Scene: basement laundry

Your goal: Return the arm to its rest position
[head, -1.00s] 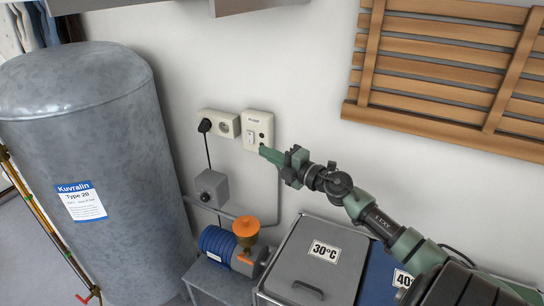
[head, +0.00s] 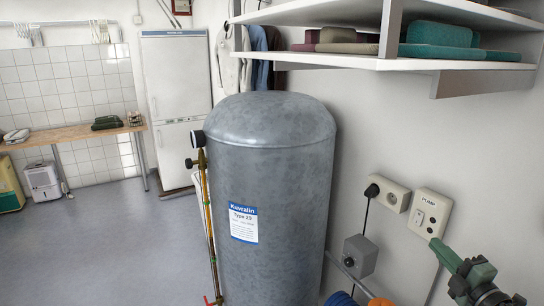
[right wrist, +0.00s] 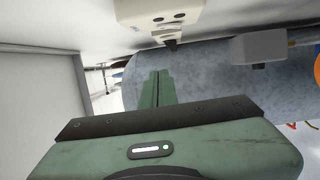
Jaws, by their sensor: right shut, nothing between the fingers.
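My right gripper (head: 436,243) shows at the lower right of the head view, with its green fingers shut and empty. Its fingertips are just below the white switch plate marked PUMP (head: 430,211); whether they touch it I cannot tell. The right arm runs out of the frame at the bottom right. In the right wrist view the closed green fingers (right wrist: 158,88) point toward the grey tank (right wrist: 205,75), with a white wall fitting (right wrist: 160,12) above them. My left gripper is not in view.
The tall grey tank (head: 270,190) stands left of the plate. A socket (head: 394,195) with a black plug and a grey box (head: 360,255) are on the wall between. A shelf (head: 400,62) with folded cloths juts out above. Open floor (head: 100,240) lies to the left.

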